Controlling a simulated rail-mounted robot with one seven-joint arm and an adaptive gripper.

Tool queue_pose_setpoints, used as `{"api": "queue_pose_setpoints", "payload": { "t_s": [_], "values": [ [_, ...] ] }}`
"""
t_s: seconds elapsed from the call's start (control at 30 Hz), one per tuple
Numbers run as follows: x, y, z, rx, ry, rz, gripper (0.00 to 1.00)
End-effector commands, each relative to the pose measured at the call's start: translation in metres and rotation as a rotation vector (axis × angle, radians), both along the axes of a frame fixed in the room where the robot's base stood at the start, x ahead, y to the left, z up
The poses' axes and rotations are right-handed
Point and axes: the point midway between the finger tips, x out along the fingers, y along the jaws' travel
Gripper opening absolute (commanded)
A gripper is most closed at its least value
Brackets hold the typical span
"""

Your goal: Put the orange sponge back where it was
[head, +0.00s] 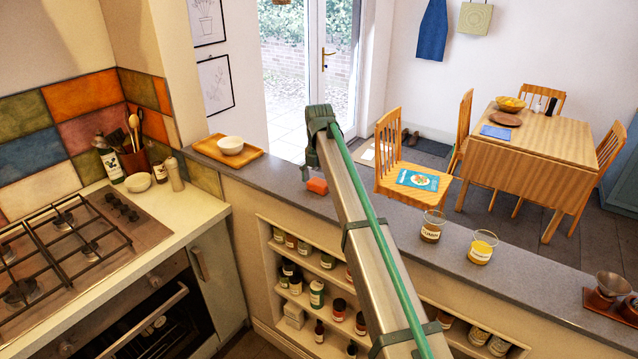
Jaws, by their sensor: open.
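The orange sponge (317,186) is a small block on the grey ledge (275,183), to the left of my arm. My gripper (309,170) hangs down from the far end of my arm, just above and to the left of the sponge in the picture. It is small and partly hidden by my arm. It is open, and the sponge appears to rest on the ledge. I cannot tell whether a finger touches it.
A wooden tray (203,146) with a white bowl (230,145) stands left on the ledge. Two glass jars, one brown (431,228) and one yellow (481,248), stand right of my arm. A copper dripper set (610,290) is far right. Shelves with several jars lie below.

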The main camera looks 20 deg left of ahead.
Motion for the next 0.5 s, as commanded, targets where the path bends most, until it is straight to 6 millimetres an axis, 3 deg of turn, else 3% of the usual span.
{"api": "queue_pose_setpoints", "payload": {
  "t_s": [0.27, 0.5],
  "values": [
    [0.001, 0.001, 0.017, 0.001, -0.001, 0.000, 0.95],
    [0.002, 0.001, 0.061, 0.001, -0.002, 0.000, 0.95]
  ]
}}
